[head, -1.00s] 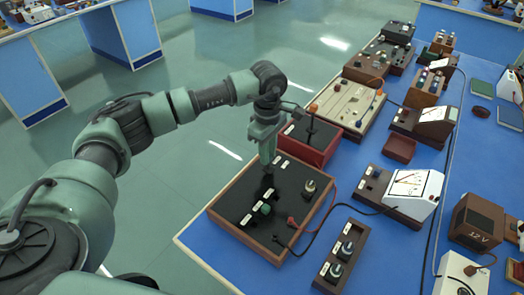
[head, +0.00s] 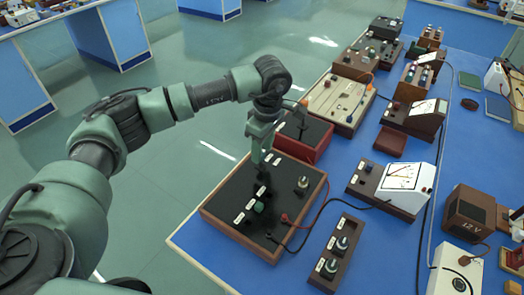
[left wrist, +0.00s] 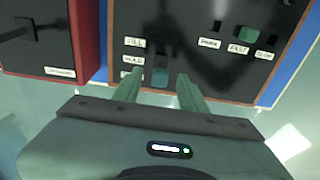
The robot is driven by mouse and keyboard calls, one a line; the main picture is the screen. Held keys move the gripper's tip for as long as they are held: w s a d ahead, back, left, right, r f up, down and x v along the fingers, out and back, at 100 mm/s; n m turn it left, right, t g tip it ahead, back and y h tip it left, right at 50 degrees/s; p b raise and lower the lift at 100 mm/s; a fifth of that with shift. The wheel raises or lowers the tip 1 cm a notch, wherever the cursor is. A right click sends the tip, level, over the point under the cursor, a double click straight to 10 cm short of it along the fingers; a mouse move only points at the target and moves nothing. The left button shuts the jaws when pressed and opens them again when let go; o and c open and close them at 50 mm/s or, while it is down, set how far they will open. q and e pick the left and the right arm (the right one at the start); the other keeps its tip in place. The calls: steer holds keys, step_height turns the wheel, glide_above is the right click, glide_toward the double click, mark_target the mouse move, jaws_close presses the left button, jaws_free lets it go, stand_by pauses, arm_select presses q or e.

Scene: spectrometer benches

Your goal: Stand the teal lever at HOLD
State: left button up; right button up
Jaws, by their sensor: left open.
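The teal lever (left wrist: 160,76) shows in the left wrist view on a black panel (left wrist: 185,55) beside a column of labels. The upper labels read FILL and HOLD (left wrist: 133,60). The lever sits lower than the HOLD label, level with a third label partly hidden by a finger. My left gripper (left wrist: 160,92) is open, one finger on each side of the lever, with gaps visible. In the head view my left gripper (head: 261,160) points down over the far-left part of the wood-framed panel (head: 232,219) and hides the lever there. My right gripper is not in view.
A green knob (left wrist: 249,34) stands by the PARK and FAST labels on the same panel. A red box (head: 312,150) with a dark lever adjoins the panel's far side. A two-knob box (head: 336,256) and a white-faced meter (head: 403,180) stand to the right, with cables between.

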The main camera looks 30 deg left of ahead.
arm_select(q)
step_height(320, 180, up, 7)
steer(key=b, duration=0.1)
steer(key=shift+d+f, duration=0.2)
steer(key=shift+d, duration=0.15)
